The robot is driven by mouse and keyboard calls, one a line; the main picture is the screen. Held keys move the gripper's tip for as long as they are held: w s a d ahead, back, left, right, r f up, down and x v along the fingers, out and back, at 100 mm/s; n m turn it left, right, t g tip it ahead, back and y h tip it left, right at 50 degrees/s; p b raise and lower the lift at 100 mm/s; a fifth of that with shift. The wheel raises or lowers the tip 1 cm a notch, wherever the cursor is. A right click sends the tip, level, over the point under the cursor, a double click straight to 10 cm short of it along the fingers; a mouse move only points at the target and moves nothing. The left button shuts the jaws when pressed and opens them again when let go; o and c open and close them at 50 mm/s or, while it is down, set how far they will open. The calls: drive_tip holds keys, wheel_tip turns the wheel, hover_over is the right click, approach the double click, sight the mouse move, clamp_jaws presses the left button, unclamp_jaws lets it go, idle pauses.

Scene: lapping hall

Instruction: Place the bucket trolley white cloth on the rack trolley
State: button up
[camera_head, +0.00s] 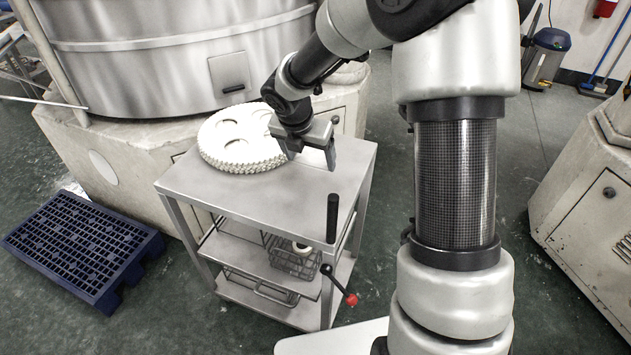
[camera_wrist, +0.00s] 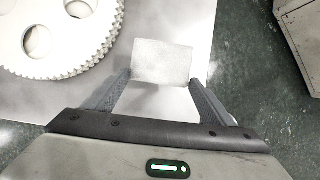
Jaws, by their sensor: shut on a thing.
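The white cloth (camera_wrist: 162,60) is a small pale square between the two fingers of my gripper (camera_wrist: 159,82) in the wrist view. My gripper is shut on it, above the right part of the trolley top. I cannot tell if the cloth touches the top. In the head view my gripper (camera_head: 311,152) is low over the steel trolley (camera_head: 240,200), which I take as the rack trolley, with a flat top and lower shelves.
A white toothed disc with round holes (camera_head: 240,152) lies on the trolley top, left of my gripper. A wire basket (camera_head: 295,260) stands on a lower shelf. A large round machine (camera_head: 160,60) is behind. A blue pallet (camera_head: 80,245) lies on the floor at left.

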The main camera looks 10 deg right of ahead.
wheel_tip(320, 180, down, 8)
drive_tip(key=shift+b, duration=1.25)
drive_tip(key=shift+f, duration=0.2)
drive_tip(key=o, duration=1)
drive_tip(key=shift+r, duration=0.1)
drive_tip(key=p+v, duration=0.4)
drive_tip(key=v, duration=0.8)
drive_tip(key=shift+d+r, duration=0.1)
drive_tip(key=shift+r, duration=0.05)
